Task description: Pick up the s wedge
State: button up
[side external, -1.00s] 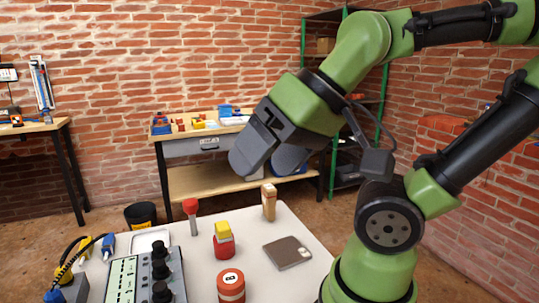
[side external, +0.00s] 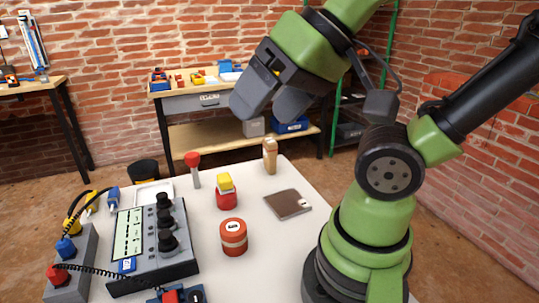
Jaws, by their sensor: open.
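My gripper (side external: 268,104) is open and empty, high above the far part of the white table, with its two dark fingers apart. No thing is clearly marked as the s wedge. A small yellow block (side external: 225,183) with a slanted look sits on a red piece (side external: 227,200) near the middle of the table, and a pale band shows between them. I cannot tell whether it is the wedge. A tan wooden piece (side external: 270,155) stands upright at the far edge, below my gripper.
On the table (side external: 262,262) are a red cylinder (side external: 233,237), a red-topped peg (side external: 194,168), a flat brown box (side external: 287,204) and a knobbed control panel (side external: 152,240). A grey box with cables (side external: 68,270) is at the left. A workbench (side external: 200,88) stands behind.

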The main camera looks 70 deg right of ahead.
jog(key=shift+c, duration=1.3)
